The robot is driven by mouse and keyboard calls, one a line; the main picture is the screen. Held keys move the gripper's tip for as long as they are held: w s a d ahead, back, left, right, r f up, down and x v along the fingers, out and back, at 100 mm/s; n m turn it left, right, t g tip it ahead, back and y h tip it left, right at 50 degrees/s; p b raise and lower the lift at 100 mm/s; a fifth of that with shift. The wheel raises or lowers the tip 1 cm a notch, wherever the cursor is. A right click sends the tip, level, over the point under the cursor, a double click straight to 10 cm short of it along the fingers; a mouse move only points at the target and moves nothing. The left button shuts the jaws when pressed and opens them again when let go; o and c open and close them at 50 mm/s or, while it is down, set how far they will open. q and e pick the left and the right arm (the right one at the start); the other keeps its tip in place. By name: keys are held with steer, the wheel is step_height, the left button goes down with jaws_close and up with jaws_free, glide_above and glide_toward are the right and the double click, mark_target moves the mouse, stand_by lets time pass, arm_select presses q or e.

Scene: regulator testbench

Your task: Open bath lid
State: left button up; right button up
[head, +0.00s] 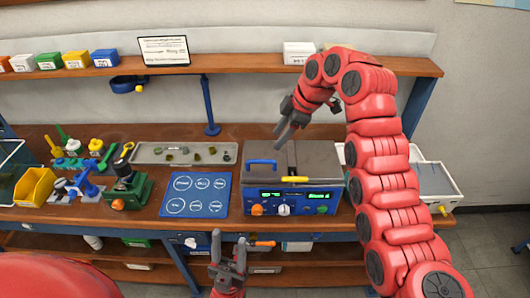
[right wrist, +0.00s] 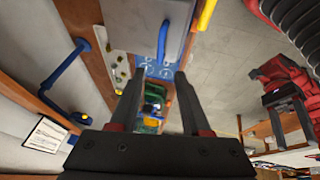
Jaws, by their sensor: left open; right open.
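The bath (head: 333,207) is a box on the bench with a dark blue front, a lit green display and several knobs. Its grey metal lid (head: 315,160) lies flat and looks closed. A blue handle (head: 261,163) is on the lid's left part and a yellow handle (head: 295,179) is at its front edge. My right gripper (head: 281,138) is open and empty above the back of the lid. In the right wrist view the blue handle (right wrist: 163,40) lies beyond the open jaws, touching neither. My left gripper (head: 229,242) is open and empty in front of the bench.
A blue mat (head: 195,194) with white circles lies left of the bath. A grey tray (head: 155,154) with small parts is behind it. A green device (head: 128,188) and a yellow bin (head: 35,187) are further left. A white basket (head: 437,183) stands at right. A shelf (head: 220,68) runs above.

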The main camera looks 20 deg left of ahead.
mark_target(265, 161)
steer(key=p+x, duration=0.4)
steer(key=x, duration=0.5)
steer(key=shift+f, duration=0.2)
steer(key=shift+a+f, duration=0.25)
steer(key=shift+f, duration=0.45)
jaws_close()
steer(key=shift+w, duration=0.1)
